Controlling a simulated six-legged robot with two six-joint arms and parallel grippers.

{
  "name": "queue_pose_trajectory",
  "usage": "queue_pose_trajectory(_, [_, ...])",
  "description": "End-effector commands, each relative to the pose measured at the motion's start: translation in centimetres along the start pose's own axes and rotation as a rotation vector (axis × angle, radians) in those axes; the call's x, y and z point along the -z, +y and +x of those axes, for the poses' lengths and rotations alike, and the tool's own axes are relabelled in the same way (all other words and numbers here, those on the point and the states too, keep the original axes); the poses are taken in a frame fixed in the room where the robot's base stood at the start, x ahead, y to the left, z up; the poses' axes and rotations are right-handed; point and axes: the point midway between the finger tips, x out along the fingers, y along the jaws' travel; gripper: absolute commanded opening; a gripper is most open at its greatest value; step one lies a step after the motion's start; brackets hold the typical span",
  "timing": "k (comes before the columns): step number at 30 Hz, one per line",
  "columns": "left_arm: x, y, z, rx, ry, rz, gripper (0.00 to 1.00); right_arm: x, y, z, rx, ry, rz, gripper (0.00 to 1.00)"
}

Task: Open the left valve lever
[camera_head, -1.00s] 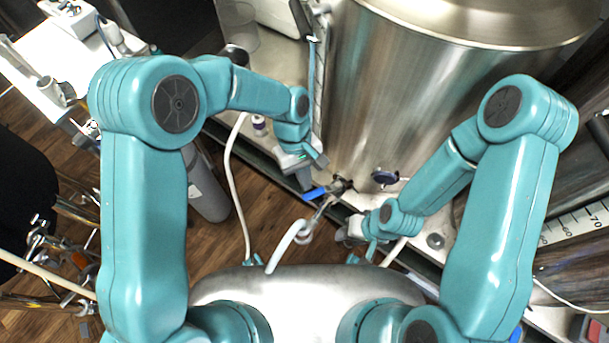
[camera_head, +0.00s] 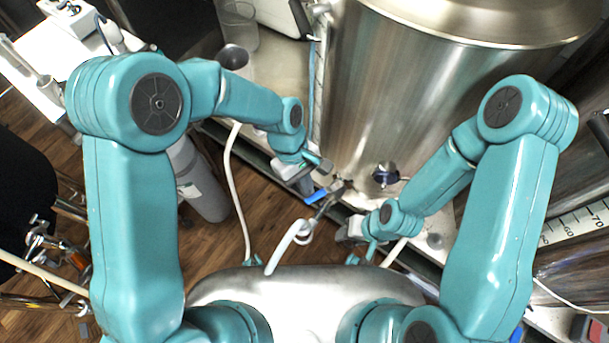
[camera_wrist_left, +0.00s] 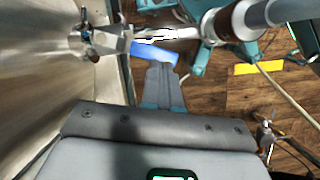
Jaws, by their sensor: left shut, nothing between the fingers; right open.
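The left valve lever (camera_head: 317,196) is a blue handle beside the metal valve (camera_head: 343,186) at the foot of the steel kettle. In the left wrist view the blue lever (camera_wrist_left: 157,54) lies just beyond my fingertips, partly covered by them. My left gripper (camera_head: 305,184) is shut and empty, close beside the lever; whether it touches is unclear. Its closed fingers point at the lever in the left wrist view (camera_wrist_left: 160,72). My right gripper (camera_head: 352,236) is open and empty, low and right of the valve; its fingers are small and partly hidden.
The steel kettle (camera_head: 400,110) fills the back. A dark blue round knob (camera_head: 385,175) sits right of the valve. A grey cylinder (camera_head: 203,190) stands on the wooden floor at left. Open floor shows below the lever.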

Motion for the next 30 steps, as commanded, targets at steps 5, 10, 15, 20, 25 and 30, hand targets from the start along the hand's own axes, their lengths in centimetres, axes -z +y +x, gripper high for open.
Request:
queue_pose_trajectory(5, [-0.8,-0.4,0.3,-0.036,-0.001,-0.092,0.0,0.0,0.0,0.1,0.0,0.0,0.0,0.43])
queue_pose_trajectory(10, [-1.4,-0.5,0.6,-0.064,0.0,-0.162,0.0,0.0,0.0,0.1,0.0,0.0,0.0,0.43])
queue_pose_trajectory(15, [-1.9,-0.7,0.8,-0.061,-0.001,-0.16,0.0,0.0,0.0,0.0,0.0,0.0,0.0,0.43])
queue_pose_trajectory(20, [-2.2,-0.7,0.9,-0.061,-0.001,-0.159,0.0,0.0,0.0,0.0,0.0,0.0,0.0,0.43])
queue_pose_trajectory(25, [-2.2,-0.7,0.9,-0.061,-0.001,-0.159,0.0,0.0,0.0,0.0,0.0,0.0,0.0,0.43])
queue_pose_trajectory(30, [-2.2,-0.7,1.0,-0.06,-0.001,-0.159,0.0,0.0,0.0,0.0,0.0,0.0,0.0,0.43])
